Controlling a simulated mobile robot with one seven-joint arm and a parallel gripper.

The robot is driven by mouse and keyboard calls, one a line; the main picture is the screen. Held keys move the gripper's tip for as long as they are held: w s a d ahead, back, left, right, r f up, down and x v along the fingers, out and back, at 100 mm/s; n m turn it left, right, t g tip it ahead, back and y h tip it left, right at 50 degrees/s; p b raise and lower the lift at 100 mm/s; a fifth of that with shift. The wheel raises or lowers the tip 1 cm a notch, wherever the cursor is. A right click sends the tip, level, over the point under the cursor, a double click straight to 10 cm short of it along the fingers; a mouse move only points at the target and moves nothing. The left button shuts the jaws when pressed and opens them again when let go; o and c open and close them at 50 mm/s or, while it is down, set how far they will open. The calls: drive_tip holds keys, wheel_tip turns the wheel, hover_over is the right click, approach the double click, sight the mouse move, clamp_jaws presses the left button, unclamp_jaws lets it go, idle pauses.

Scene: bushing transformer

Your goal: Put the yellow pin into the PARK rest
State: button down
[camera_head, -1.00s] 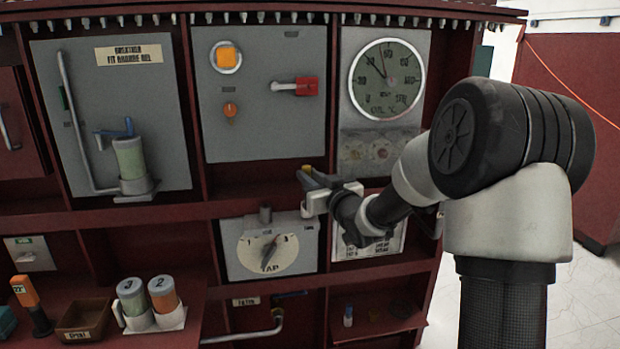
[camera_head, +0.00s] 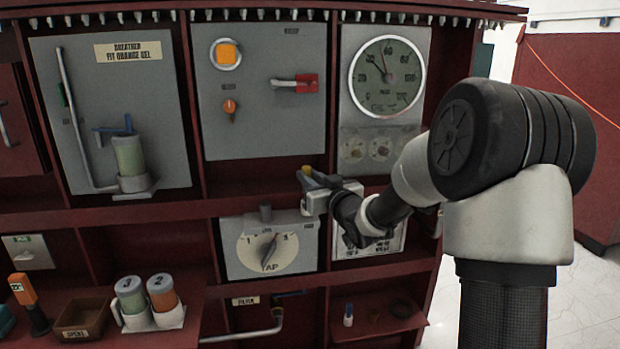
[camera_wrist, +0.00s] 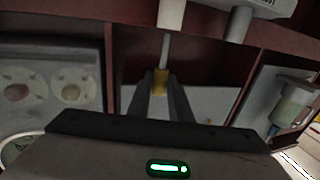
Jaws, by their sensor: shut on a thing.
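The yellow pin (camera_wrist: 160,80) is between the two fingers of my gripper (camera_wrist: 164,92) in the wrist view. In the head view, the pin's yellow top (camera_head: 306,170) shows at my gripper (camera_head: 313,184), above the right end of the TAP panel (camera_head: 285,262). My gripper is shut on the pin. No PARK lettering is clearly readable at the pale post, so I cannot confirm that it is the rest. My gripper hides that spot in the head view.
A red shelf edge (camera_head: 150,213) runs behind. The panel with the red handle (camera_head: 308,84) and the gauge (camera_head: 387,76) are above.

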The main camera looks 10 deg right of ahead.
drive_tip(key=shift+f+b, duration=1.7)
drive_tip(key=shift+f, duration=0.25)
drive_tip(key=c, duration=1.5)
unclamp_jaws()
drive_tip(key=shift+c, duration=0.2)
drive_tip(key=shift+s, duration=0.1)
drive_tip(key=p+v, duration=0.2)
drive_tip(key=v, duration=1.5)
drive_tip(key=shift+s+d, duration=0.1)
drive_tip(key=shift+s, duration=0.05)
